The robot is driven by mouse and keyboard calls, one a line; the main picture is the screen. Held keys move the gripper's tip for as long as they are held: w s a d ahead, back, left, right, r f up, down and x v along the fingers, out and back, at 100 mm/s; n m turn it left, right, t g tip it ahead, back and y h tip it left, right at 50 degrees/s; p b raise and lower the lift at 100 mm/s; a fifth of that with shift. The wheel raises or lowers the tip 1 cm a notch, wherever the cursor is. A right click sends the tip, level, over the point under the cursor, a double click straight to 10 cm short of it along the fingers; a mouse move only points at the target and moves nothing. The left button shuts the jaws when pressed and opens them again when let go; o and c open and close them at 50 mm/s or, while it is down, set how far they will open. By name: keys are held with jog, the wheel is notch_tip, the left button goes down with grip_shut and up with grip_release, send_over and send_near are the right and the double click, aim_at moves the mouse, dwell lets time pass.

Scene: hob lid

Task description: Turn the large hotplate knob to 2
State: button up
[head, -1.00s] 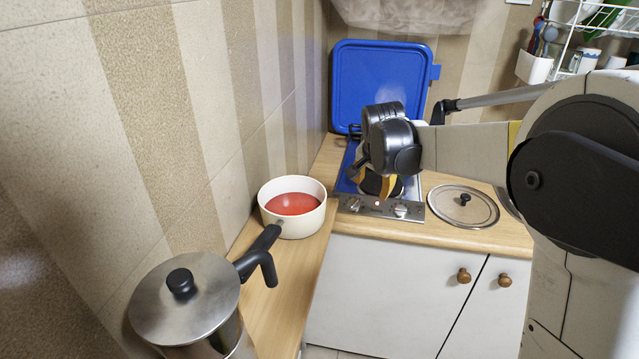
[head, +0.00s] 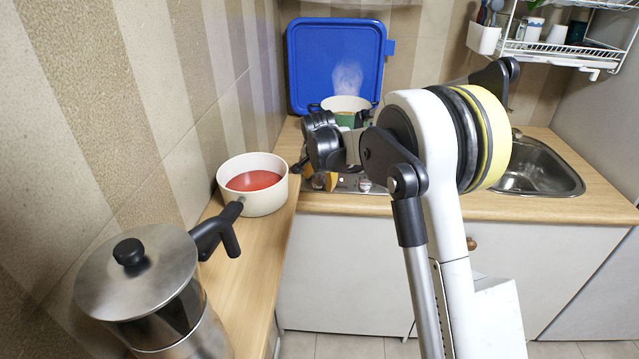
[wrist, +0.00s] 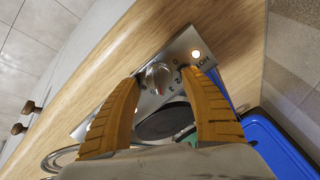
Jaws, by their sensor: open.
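A silver hob knob (wrist: 158,78) shows in the wrist view on the steel front panel (wrist: 187,46), with printed numbers beside it. It appears between my gripper's fingertips (wrist: 163,78), which are open and spread to either side; I see no contact. In the head view, my gripper (head: 319,181) hangs over the front left of the hob, and a knob (head: 365,184) shows just right of it. I cannot tell which hotplate this knob serves, and its exact setting is unclear. A dark hotplate (wrist: 165,122) lies behind the knob.
The blue hob lid (head: 335,62) stands upright at the wall. A steaming pot (head: 346,103) is in front of it. A white pan (head: 272,198) with red contents and a steel lidded pot (head: 150,290) stand left. A lit indicator (wrist: 196,54) is on the panel.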

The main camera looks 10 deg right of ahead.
grip_shut()
jog(key=shift+n, duration=0.3)
jog(key=n+p, duration=0.1)
jog(key=n, duration=0.1)
jog(key=n+p, duration=0.1)
jog(key=n, duration=0.2)
jog(key=shift+w+a+r, duration=0.1)
jog(key=shift+a, duration=0.1)
jog(key=n+p, duration=0.1)
jog(key=n, duration=0.4)
jog(key=shift+a+n+h+p, duration=0.2)
jog(key=shift+n+h+p, duration=0.15)
jog(key=shift+n+h, duration=0.05)
jog(key=shift+n, duration=0.3)
